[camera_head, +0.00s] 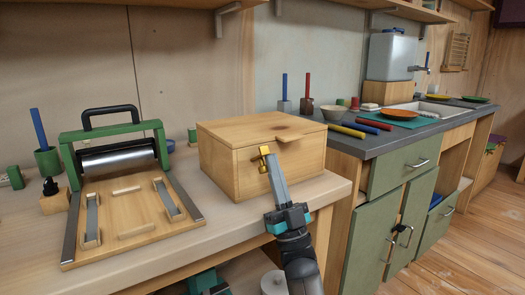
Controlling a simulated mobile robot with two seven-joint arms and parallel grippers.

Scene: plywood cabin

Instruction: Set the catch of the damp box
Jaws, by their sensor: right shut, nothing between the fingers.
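The damp box (222,168) is a plain wooden box on the light workbench, with its lid (245,129) lying flat and closed on top. A small brass catch (263,158) shows on its front face, below the lid's front edge. My right gripper (271,162) reaches up from below, its fingers shut and empty. Their tips are right beside the catch and overlap it in view; I cannot tell if they touch it. The fingers hide part of the box front.
A small green-framed press (113,153) with a roller and wooden bed stands left of the box. A green cup (48,160) is behind it. A dark counter (392,140) over green cabinets stands at right. Bare bench lies between press and box.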

